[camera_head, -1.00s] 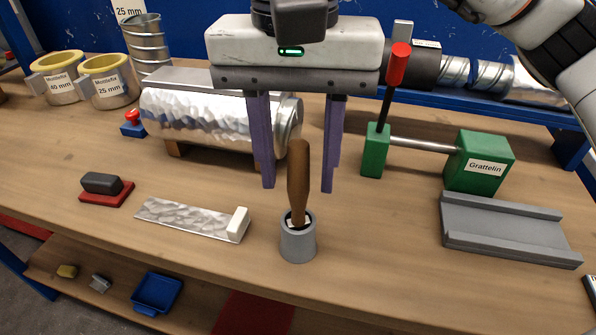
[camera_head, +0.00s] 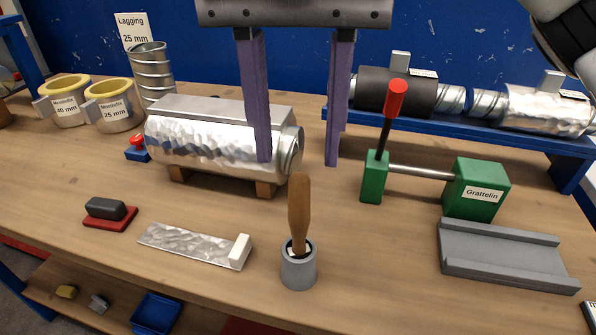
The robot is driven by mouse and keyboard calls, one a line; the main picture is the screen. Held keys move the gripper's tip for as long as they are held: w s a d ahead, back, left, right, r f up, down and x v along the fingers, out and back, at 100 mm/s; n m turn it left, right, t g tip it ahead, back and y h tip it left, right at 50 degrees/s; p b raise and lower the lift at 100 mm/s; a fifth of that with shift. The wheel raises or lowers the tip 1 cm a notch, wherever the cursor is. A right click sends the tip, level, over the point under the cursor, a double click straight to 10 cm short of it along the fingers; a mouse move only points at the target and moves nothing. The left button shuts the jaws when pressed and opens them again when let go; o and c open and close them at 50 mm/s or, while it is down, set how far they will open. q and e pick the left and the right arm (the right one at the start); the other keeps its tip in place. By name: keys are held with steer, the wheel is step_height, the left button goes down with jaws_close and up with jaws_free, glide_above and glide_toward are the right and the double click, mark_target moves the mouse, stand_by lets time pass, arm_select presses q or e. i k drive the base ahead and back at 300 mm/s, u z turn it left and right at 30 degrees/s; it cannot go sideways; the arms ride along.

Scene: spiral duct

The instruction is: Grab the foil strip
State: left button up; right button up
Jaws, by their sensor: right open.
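The foil strip (camera_head: 190,243) is a flat, crinkled silver piece lying on the wooden bench at the front left. A white block (camera_head: 239,251) sits at its right end. My right gripper (camera_head: 298,163) hangs from the top of the picture with two purple fingers pointing down. It is open and empty, above and to the right of the strip. Its left finger covers part of the foil-wrapped cylinder (camera_head: 195,143). My left gripper is not in view.
A grey cup (camera_head: 298,270) with a wooden-handled tool (camera_head: 299,210) stands right of the strip. A black-and-red block (camera_head: 108,212) lies left of it. A green device with a red-tipped lever (camera_head: 397,98) and a grey channel (camera_head: 508,255) stand at right.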

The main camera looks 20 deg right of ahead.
mark_target(232, 255)
steer(key=k, duration=1)
